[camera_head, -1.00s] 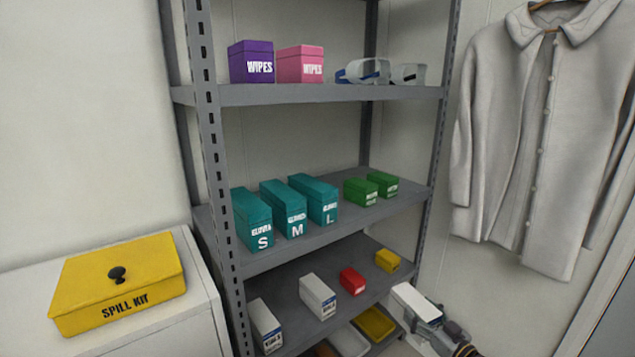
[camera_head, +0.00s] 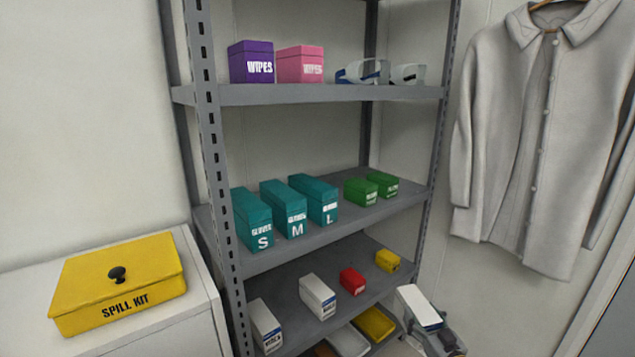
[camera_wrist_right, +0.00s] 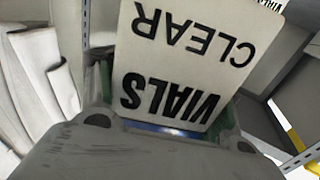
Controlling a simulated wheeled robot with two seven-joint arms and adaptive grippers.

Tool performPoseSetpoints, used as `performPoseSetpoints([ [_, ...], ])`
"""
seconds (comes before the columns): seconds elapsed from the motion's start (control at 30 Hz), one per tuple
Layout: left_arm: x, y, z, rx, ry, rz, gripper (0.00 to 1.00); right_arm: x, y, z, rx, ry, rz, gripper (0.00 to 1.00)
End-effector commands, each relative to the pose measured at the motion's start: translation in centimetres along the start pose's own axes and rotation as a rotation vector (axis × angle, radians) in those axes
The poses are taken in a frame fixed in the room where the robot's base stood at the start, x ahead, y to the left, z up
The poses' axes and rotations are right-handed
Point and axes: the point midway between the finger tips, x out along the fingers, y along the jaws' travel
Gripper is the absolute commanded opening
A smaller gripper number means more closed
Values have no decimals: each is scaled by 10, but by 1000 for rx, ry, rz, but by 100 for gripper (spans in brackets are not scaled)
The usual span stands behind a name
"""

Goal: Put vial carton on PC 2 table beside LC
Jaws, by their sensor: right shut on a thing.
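The white vial carton (camera_head: 419,306) is in my right gripper (camera_head: 437,332), at the lower right beside the shelf rack. In the right wrist view the carton (camera_wrist_right: 190,60) fills the upper middle, its lettering "VIALS CLEAR" upside down. My right gripper (camera_wrist_right: 165,122) is shut on it, with a finger showing at each side. Two similar white cartons, a left one (camera_head: 265,327) and a right one (camera_head: 317,296), stand on the lower shelf. My left gripper is not in view. No PC 2 table or LC can be made out.
The grey shelf rack (camera_head: 208,150) holds teal glove boxes (camera_head: 288,210), green boxes (camera_head: 361,191), a red box (camera_head: 352,281), a yellow box (camera_head: 387,260) and wipes boxes. Trays (camera_head: 374,323) sit below. A spill kit (camera_head: 118,285) is at left; a coat (camera_head: 540,130) hangs at right.

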Motion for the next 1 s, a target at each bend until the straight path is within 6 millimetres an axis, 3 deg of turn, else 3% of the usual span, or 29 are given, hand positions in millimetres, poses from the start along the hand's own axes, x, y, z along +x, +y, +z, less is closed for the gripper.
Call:
performPoseSetpoints([
  [0.6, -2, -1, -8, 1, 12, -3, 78, -35, 24, 34, 0, 1, 291, 23],
  [1.0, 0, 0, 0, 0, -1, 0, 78, -22, -36, 38, 5, 2, 271, 23],
])
